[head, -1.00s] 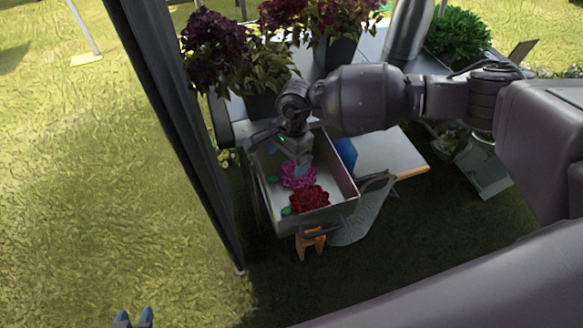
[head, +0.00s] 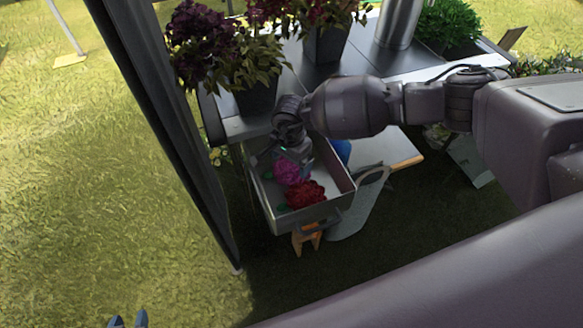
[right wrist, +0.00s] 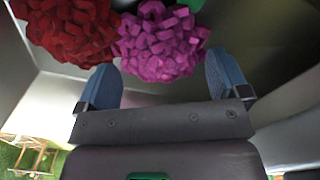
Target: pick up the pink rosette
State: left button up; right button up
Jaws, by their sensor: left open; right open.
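The pink rosette (head: 290,171) lies in an open metal drawer (head: 262,205), beside a red rosette (head: 305,194). In the right wrist view the pink rosette (right wrist: 160,45) is ahead of my open right gripper (right wrist: 165,85), roughly centred between its two blue fingertips, with the red rosette (right wrist: 65,30) to its left. In the head view my right gripper (head: 296,160) reaches down into the drawer just behind the pink rosette; its fingers are partly hidden. My left gripper (head: 128,319) shows only its blue fingertips at the bottom edge, spread apart, over grass.
A cart top (head: 330,68) with potted flowers (head: 257,85) stands behind the drawer. A dark post (head: 165,130) rises left of it. A wooden-handled tool (head: 405,163) lies right of the drawer. Open grass (head: 90,190) is at left.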

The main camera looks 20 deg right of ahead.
aim_at(291, 165)
notch_tip(291, 165, down, 3)
jog(key=shift+r, duration=0.1)
jog(key=shift+c, duration=0.8)
pick_arm(q)
jog(key=shift+s+f, duration=0.15)
jog(key=shift+f, duration=0.2)
pick_arm(e)
jog(key=c, duration=0.8)
notch_tip(291, 165, up, 7)
jog(key=shift+w+f+p, duration=0.1)
jog(key=shift+f+p, duration=0.1)
jog(key=shift+p, duration=0.25)
pick_arm(q)
jog(key=shift+s+a+r+p, duration=0.1)
jog(key=shift+s+r+p, duration=0.05)
jog(key=shift+r+p, duration=0.65)
pick_arm(e)
notch_tip(291, 165, up, 13)
jog(key=shift+r, duration=0.2)
